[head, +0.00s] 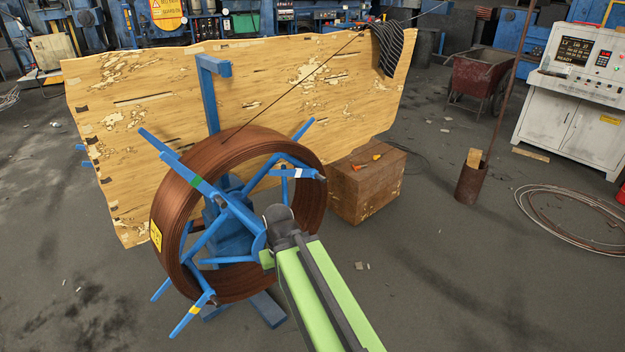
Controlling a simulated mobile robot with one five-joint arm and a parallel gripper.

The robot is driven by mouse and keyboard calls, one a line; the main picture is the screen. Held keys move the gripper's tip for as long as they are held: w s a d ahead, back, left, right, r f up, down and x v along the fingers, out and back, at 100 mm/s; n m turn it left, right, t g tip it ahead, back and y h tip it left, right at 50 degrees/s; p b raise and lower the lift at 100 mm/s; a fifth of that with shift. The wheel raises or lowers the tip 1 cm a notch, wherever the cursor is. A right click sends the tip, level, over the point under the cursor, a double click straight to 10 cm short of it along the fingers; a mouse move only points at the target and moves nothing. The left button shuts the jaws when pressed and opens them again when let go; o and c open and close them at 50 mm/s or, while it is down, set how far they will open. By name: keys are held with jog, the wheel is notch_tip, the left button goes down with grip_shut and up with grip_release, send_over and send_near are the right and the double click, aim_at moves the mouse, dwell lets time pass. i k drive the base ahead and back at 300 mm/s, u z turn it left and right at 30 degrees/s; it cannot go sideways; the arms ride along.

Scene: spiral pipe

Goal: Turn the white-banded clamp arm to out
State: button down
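A brown coil (180,228) stands on a blue reel with several spokes. The white-banded clamp arm (284,173) is a short blue bar at the reel's upper right. It lies nearly level, inside the coil's outer rim, with its right end at a spoke tip. The green-banded clamp arm (177,169) reaches out past the coil at upper left. The yellow-banded clamp arm (185,321) reaches out past it at the bottom. My green arm comes from the lower right to the reel's hub, below the white band. My gripper (268,258) is mostly hidden by the arm, so its fingers are unclear.
A wooden panel (270,90) stands behind the reel, with a blue post (209,95) before it. A brown crate (366,185) with tools on top is close to the right. A rusty tube (471,184) with a pole stands further right. Floor at front right is mostly clear.

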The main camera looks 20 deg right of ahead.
aim_at(296, 172)
jog(key=u, duration=0.1)
jog(key=k, duration=0.3)
jog(key=z, duration=0.4)
jog(key=i, duration=0.5)
jog(key=u, duration=0.7)
jog(key=k, duration=0.85)
jog(key=u, duration=0.35)
jog(key=i, duration=1.3)
jog(key=u, duration=0.05)
